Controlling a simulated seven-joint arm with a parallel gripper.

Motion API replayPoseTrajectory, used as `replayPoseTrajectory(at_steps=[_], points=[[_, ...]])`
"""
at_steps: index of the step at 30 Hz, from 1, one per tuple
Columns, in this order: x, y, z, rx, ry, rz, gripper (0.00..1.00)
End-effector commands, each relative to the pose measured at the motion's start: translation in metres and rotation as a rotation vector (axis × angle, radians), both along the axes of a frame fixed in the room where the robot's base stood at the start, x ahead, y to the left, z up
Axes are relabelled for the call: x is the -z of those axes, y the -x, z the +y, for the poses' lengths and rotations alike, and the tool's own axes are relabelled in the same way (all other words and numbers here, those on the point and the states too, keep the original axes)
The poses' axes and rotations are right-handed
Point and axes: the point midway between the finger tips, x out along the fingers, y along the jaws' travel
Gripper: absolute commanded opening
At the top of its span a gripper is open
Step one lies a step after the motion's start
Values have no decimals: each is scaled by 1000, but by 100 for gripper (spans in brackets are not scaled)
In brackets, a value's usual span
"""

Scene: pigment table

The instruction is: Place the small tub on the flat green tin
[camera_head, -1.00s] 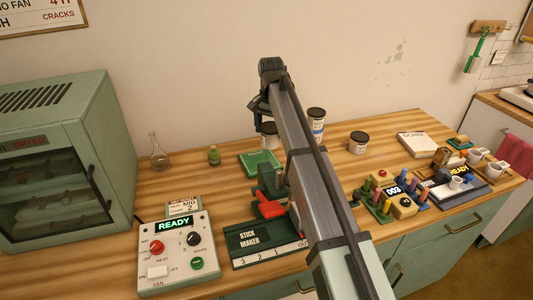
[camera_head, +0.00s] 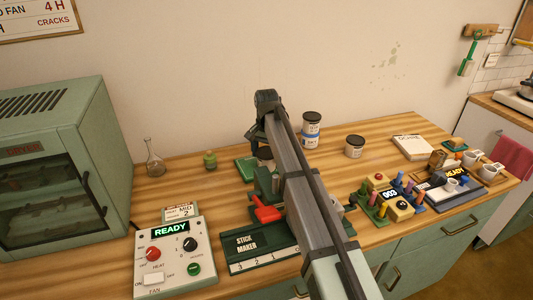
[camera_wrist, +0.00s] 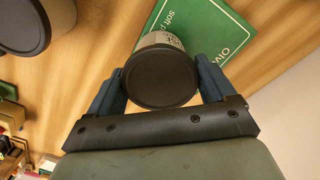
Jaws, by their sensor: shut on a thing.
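The small tub, pale with a dark lid, is between the blue fingers of my gripper (camera_wrist: 158,82) in the wrist view, its lid (camera_wrist: 160,78) facing the camera. In the head view the tub (camera_head: 265,153) is mostly hidden by my arm. The flat green tin (camera_wrist: 218,30) with white lettering lies on the table; the tub covers part of its edge in the wrist view. In the head view the tin (camera_head: 245,172) shows left of my arm, its right part hidden. I cannot tell whether the tub touches it.
A small green jar (camera_head: 210,160) and a glass flask (camera_head: 154,165) stand left of the tin. The stick maker (camera_head: 262,247) with its red lever is in front.

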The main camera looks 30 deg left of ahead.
Motion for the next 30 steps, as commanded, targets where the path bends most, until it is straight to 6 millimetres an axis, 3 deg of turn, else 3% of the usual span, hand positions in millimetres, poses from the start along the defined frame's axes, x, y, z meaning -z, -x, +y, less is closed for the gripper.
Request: replayPoseTrajectory(at_steps=[3,4,9,20,30], points=[[3,0,0,0,0,0,38],[3,0,0,0,0,0,85],[2,0,0,0,0,0,100],[-6,0,0,0,-1,-1,100],[-64,-1,1,0,-2,-2,100]])
